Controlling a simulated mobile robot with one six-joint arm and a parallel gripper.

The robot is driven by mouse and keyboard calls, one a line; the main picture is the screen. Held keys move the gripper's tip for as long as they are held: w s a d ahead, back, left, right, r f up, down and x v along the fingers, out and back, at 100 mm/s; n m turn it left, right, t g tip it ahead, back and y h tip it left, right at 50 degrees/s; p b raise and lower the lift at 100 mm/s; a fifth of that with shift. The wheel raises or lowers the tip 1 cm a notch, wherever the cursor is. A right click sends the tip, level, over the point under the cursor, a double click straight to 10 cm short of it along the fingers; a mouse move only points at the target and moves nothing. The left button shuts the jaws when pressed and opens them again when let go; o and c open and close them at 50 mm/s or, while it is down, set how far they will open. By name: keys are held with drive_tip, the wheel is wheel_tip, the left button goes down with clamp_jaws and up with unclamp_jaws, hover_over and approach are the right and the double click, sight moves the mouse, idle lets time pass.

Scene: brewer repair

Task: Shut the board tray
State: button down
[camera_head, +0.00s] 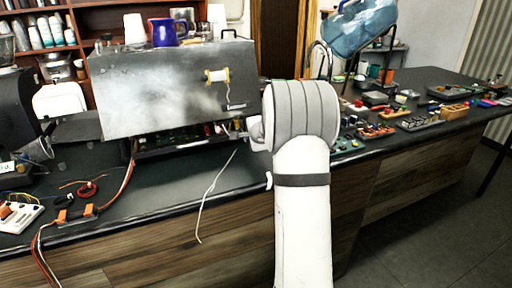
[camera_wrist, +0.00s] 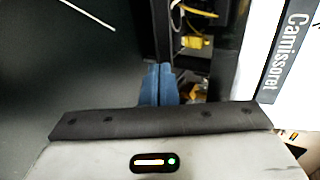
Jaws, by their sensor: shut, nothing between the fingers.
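The board tray (camera_head: 180,150) is a dark, shallow drawer under the grey brewer body (camera_head: 150,95), with green circuit boards showing in it. It appears to stand out a little at the front; how far is hard to tell. In the wrist view, a black bar (camera_wrist: 161,30), apparently the tray's front edge, has yellow wiring beside it. My gripper (camera_wrist: 160,70) has its blue fingers together and empty, with the tips at the near end of this bar. I cannot tell whether they touch it. In the head view my arm hides the gripper.
The dark counter (camera_head: 230,170) is clear in front of the brewer, except for a thin white cable (camera_head: 213,190). Red and orange wires (camera_head: 115,190) lie at left. Several small parts trays (camera_head: 375,130) stand at right. A blue mug (camera_head: 163,32) stands on the brewer.

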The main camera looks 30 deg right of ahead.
drive_tip(key=f+v, duration=0.1)
drive_tip(key=v, duration=1.2)
drive_tip(key=s+a+r+n+g+y+p, duration=0.15)
drive_tip(key=s+a+n, duration=0.35)
drive_tip(key=a, duration=0.5)
drive_tip(key=s+a+r+n+g+y+p, duration=0.1)
drive_tip(key=s+a+n+g+y, duration=0.3)
drive_tip(key=a, duration=0.6)
drive_tip(key=s+a+f+n+g+h+p, duration=0.1)
drive_tip(key=s+n, duration=0.4)
drive_tip(key=s, duration=0.6)
drive_tip(key=s+a+f+n+g+h+p, duration=0.2)
drive_tip(key=s+n, duration=0.3)
drive_tip(key=s, duration=0.6)
drive_tip(key=shift+s+a+f+g+h, duration=0.25)
drive_tip(key=shift+g+h, duration=0.2)
drive_tip(key=shift+h, duration=0.3)
drive_tip(key=shift+w+a, duration=0.1)
